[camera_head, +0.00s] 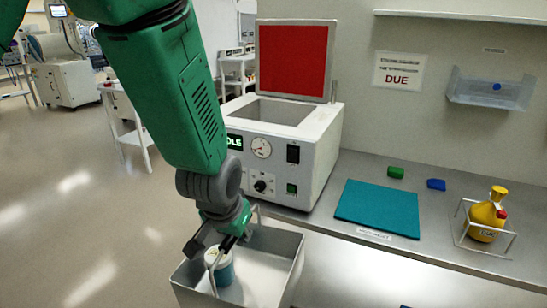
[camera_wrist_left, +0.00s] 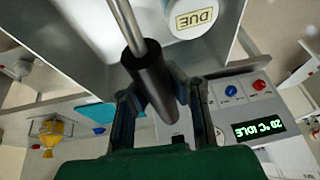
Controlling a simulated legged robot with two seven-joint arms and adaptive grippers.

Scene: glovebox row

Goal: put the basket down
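The basket (camera_head: 296,265) is a grey open box at the bottom of the head view, in front of the bench. A white and teal jar (camera_head: 222,268) stands inside it; in the left wrist view a jar with a DUE label (camera_wrist_left: 196,18) shows at the top. My left gripper (camera_head: 224,238) is over the basket's near left side. In the left wrist view, the dark handle grip (camera_wrist_left: 148,78) lies between its fingers, which look shut on it. The basket's underside is hidden, so I cannot tell what it touches. My right gripper is not in view.
A white machine (camera_head: 318,150) with its red-faced lid (camera_head: 293,60) raised stands on the bench (camera_head: 440,262).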

